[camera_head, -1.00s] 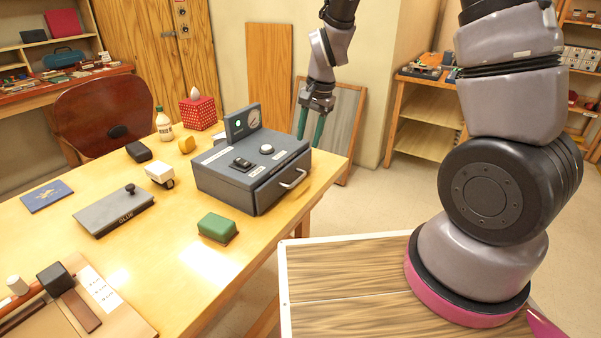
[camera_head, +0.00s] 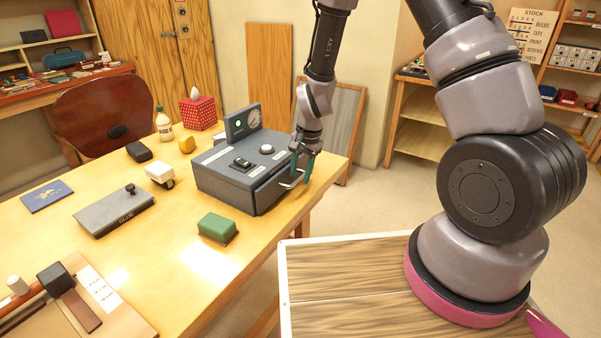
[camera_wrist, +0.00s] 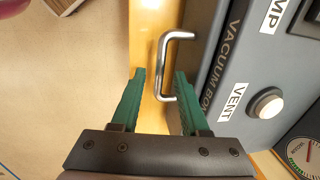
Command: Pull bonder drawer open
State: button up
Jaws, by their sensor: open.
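The bonder (camera_head: 235,170) is a dark grey box on the table, with a gauge panel at its back. Its drawer front (camera_head: 272,189) faces right and looks shut. The drawer's silver bar handle (camera_head: 293,180) also shows in the wrist view (camera_wrist: 164,66). My gripper (camera_head: 301,174) is at the handle, with its green fingers open. In the wrist view my gripper (camera_wrist: 158,80) has one finger on each side of the handle, with gaps to it. The right finger is close to the drawer face.
A green block (camera_head: 217,227) lies in front of the bonder on the wooden table (camera_head: 185,270). A white stamp-like item (camera_head: 160,174), a grey glue pad (camera_head: 115,211) and a red dotted tissue box (camera_head: 199,113) stand nearby. Floor is open to the right.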

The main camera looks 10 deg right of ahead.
grip_shut()
dwell(1.4)
